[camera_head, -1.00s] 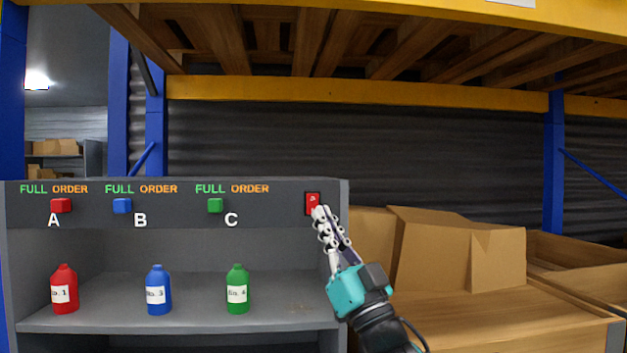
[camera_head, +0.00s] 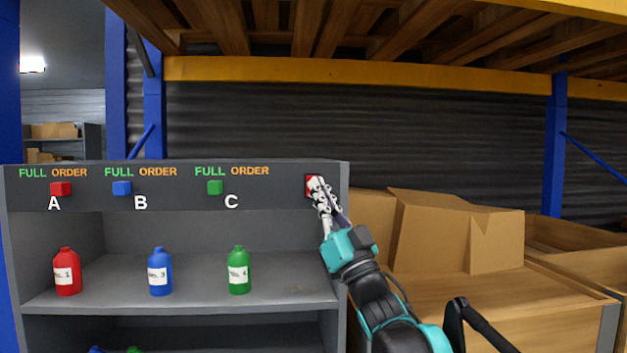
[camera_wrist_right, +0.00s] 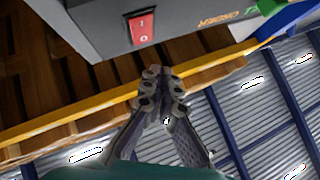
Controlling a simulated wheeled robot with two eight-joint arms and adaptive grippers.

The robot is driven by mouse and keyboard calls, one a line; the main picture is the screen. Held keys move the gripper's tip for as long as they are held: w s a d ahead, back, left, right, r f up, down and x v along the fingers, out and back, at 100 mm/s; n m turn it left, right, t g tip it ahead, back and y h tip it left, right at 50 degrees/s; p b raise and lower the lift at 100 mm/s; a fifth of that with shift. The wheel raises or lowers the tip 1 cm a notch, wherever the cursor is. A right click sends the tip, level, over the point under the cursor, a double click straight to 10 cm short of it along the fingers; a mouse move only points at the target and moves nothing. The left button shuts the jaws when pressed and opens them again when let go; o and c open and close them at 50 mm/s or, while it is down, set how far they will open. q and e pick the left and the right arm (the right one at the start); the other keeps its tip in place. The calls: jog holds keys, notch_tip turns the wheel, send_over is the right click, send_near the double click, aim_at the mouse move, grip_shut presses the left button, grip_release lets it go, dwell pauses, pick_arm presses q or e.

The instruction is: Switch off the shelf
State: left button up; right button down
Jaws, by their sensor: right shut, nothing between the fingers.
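The grey shelf (camera_head: 280,230) stands at the left in the head view. Its red power switch (camera_head: 308,183) is at the right end of the front panel, partly hidden behind my right gripper (camera_head: 318,185). In the right wrist view the red rocker switch (camera_wrist_right: 142,27) shows whole, with white marks on it. My right gripper's fingers (camera_wrist_right: 162,80) are shut and empty, and in that view they appear apart from the switch. I cannot tell from the head view whether the fingertips touch it. My left gripper is not in view.
The panel has red (camera_head: 61,188), blue (camera_head: 122,187) and green (camera_head: 215,187) buttons marked A, B and C. A red bottle (camera_head: 67,272), a blue bottle (camera_head: 160,272) and a green bottle (camera_head: 238,271) stand on the shelf board. Cardboard boxes (camera_head: 440,235) sit to the right.

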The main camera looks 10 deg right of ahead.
jog(key=shift+w+d+r, duration=0.1)
jog(key=shift+w+r, duration=0.1)
jog(key=shift+w, duration=1.05)
jog(key=shift+w+p, duration=0.1)
jog(key=shift+p, duration=0.2)
jog(key=shift+w, duration=0.35)
jog(key=shift+w+r, duration=0.1)
jog(key=shift+w, duration=0.2)
dwell(1.0)
jog(key=shift+s, duration=0.1)
jog(key=shift+s, duration=0.75)
